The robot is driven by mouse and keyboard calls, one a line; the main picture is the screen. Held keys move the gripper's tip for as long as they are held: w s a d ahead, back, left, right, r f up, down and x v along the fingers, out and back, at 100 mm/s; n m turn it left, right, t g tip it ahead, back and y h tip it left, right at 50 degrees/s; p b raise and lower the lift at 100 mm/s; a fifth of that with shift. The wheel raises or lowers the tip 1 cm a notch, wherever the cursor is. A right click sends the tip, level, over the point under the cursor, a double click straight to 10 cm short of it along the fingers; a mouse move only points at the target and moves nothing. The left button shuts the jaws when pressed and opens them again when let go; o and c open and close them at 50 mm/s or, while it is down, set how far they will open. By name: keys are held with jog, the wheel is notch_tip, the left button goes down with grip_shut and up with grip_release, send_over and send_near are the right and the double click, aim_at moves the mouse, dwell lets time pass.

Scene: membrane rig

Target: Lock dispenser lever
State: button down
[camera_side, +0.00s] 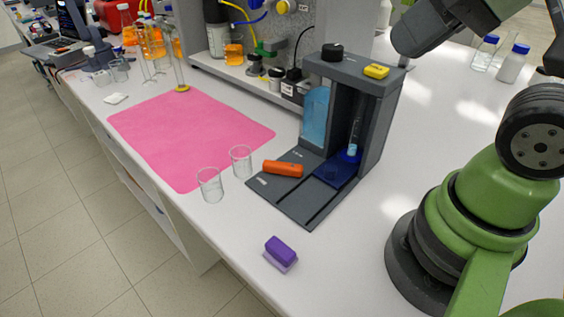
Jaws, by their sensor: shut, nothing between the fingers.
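A dark grey dispenser (375,125) stands upright on the white bench. A clear blue container (316,115) is in its left bay, and a slim tube with blue liquid (354,138) stands in its right bay on a dark blue block (338,170). A black round knob (332,52) and a yellow piece (376,71) sit on top. An orange bar (283,169) lies across the left side of the flat grey base. I cannot tell which part is the lever, or whether it is locked. My gripper's fingers are not in view; only arm links show at the right.
Two empty glass beakers (210,185) (241,161) stand left of the base, by the pink mat (190,135). A purple block (280,252) lies near the front bench edge. Bottles (513,64) stand at the back right. The bench right of the dispenser is clear.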

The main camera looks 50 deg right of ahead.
dwell(0.3)
jog(key=c, duration=1.2)
grip_release()
jog(key=shift+w, duration=0.3)
jog(key=shift+c, duration=0.2)
jog(key=shift+o, duration=1.4)
jog(key=w, duration=0.2)
jog(key=w+n+g, duration=0.1)
jog(key=w+n, duration=0.1)
jog(key=w, duration=0.1)
jog(key=shift+w+d+f+g, duration=0.1)
jog(key=shift+w+f+g, duration=0.15)
jog(key=shift+w+g, duration=0.15)
jog(key=n+g+h, duration=0.2)
jog(key=n+g, duration=0.3)
jog(key=n, duration=0.3)
send_over(272, 162)
notch_tip(272, 162, down, 19)
notch_tip(272, 162, down, 10)
jog(key=shift+f, duration=0.25)
grip_shut()
